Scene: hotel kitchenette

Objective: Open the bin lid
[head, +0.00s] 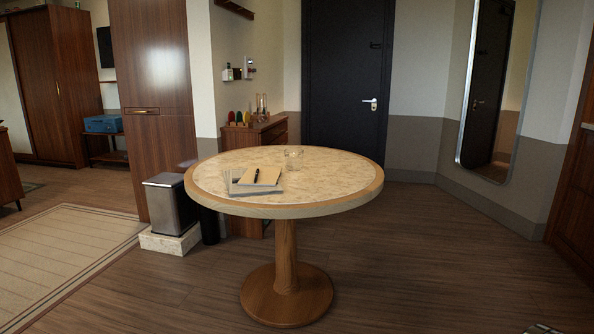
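The bin (168,212) is a grey metal box at the left of the head view, beside the round table. Its dark lid (165,180) lies flat on top and looks shut. The bin stands upright on a pale stone-like block (170,241). The table's left edge is close to its right side. Neither of my grippers shows in the head view.
A dark cylinder (209,226) stands right of the bin. A tall wooden cabinet (155,75) is behind. A rug (60,255) and open floor lie to the left.

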